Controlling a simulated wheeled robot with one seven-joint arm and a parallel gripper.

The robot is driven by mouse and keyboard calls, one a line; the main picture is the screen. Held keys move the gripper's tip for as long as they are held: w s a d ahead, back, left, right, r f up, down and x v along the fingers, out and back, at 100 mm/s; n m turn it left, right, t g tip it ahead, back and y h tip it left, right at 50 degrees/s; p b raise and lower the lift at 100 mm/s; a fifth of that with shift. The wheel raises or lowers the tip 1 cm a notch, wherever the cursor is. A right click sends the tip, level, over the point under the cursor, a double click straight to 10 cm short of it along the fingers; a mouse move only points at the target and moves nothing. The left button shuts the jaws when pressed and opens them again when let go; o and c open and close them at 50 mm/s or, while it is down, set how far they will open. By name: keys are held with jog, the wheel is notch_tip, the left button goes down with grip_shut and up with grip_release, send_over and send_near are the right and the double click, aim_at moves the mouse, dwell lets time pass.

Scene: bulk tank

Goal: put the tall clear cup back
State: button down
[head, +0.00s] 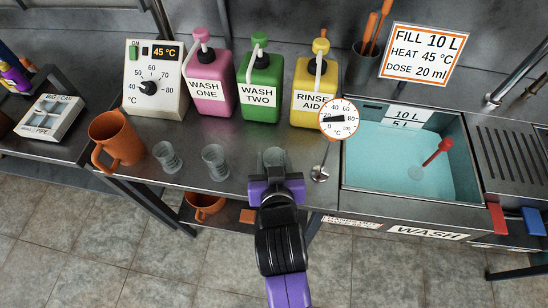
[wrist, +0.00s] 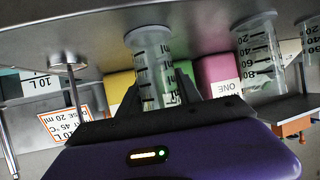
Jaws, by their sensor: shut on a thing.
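My gripper (head: 274,180) is shut on a clear graduated cup (head: 274,158), which I take as the tall clear cup, near the front edge of the steel bench (head: 240,172). In the wrist view, which is upside down, the held cup (wrist: 150,60) is between the dark fingers (wrist: 165,98), with its base toward the bench. It looks upright; I cannot tell if it touches the bench. Two more clear cups stand to its left in the head view, the middle one (head: 214,160) and the left one (head: 167,157). The gripper hides part of the held cup.
An orange jug (head: 117,139) stands at the bench's left end. Pink (head: 209,84), green (head: 260,87) and yellow (head: 315,90) pump bottles stand behind the cups. A dial thermometer (head: 338,118) stands right of my gripper, beside the water-filled sink (head: 400,160).

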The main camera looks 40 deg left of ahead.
jog(key=c, duration=0.8)
grip_release()
jog(key=shift+r, duration=0.15)
jog(key=shift+s+d, duration=0.2)
jog(key=shift+d, duration=0.05)
jog(key=v, duration=1.1)
jog(key=shift+s+d+r, duration=0.1)
jog(key=shift+s+d, duration=0.05)
